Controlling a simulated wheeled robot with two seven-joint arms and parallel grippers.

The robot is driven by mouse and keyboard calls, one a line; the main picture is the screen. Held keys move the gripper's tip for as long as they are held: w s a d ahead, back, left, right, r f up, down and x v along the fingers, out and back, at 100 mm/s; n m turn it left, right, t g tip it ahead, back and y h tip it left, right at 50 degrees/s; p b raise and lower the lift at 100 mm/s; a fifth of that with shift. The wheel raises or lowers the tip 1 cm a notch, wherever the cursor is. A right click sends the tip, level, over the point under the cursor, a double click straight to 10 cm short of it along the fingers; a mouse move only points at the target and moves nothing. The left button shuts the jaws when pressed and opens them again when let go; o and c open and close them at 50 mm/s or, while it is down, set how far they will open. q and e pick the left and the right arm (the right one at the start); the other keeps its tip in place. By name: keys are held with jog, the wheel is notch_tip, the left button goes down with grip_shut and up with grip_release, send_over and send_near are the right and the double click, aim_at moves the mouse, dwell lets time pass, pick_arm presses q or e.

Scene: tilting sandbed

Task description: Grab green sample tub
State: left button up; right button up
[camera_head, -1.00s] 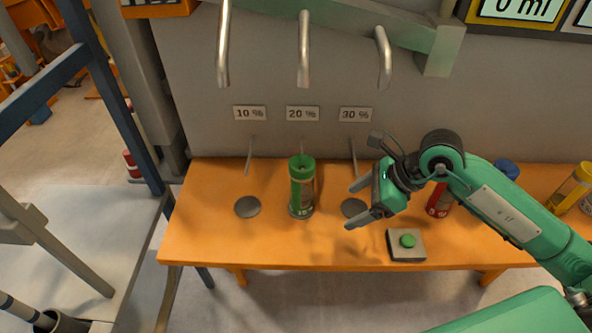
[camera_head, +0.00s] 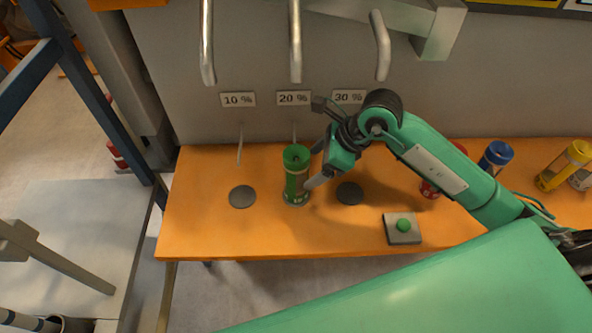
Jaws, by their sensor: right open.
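The green sample tub (camera_head: 295,178) stands upright on the orange table, under the "20 %" label (camera_head: 293,98) and the middle metal spout. It is a clear-sided cylinder with a green top and base. My right gripper (camera_head: 314,167) is open at the tub's right side, its fingers pointing left toward it. The near finger is beside the tub's lower right side. The far finger is partly hidden behind the gripper, and I cannot tell whether either finger touches the tub. My left gripper is not in view.
Grey discs lie on the orange table (camera_head: 210,232) left (camera_head: 242,197) and right (camera_head: 349,193) of the tub. A box with a green button (camera_head: 403,226) sits at the front. Red (camera_head: 428,189), blue (camera_head: 495,157) and yellow (camera_head: 564,167) tubs stand to the right. Metal spouts hang above.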

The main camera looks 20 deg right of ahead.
aim_at(300, 154)
jog(key=a+p, duration=0.1)
jog(key=w+a+p, duration=0.1)
jog(key=a, duration=0.1)
jog(key=w+a+p, duration=0.1)
jog(key=shift+w+a+r, duration=0.1)
jog(key=shift+w+a, duration=0.05)
jog(key=shift+a, duration=0.2)
jog(key=shift+a+f, duration=0.15)
jog(key=shift+f, duration=0.35)
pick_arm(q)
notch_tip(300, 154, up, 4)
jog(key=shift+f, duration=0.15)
pick_arm(e)
jog(key=shift+f, duration=0.1)
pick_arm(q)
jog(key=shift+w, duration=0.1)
pick_arm(e)
jog(key=shift+w, duration=0.1)
jog(key=c, duration=1.3)
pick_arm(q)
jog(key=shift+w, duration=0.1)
pick_arm(e)
jog(key=shift+o, duration=0.2)
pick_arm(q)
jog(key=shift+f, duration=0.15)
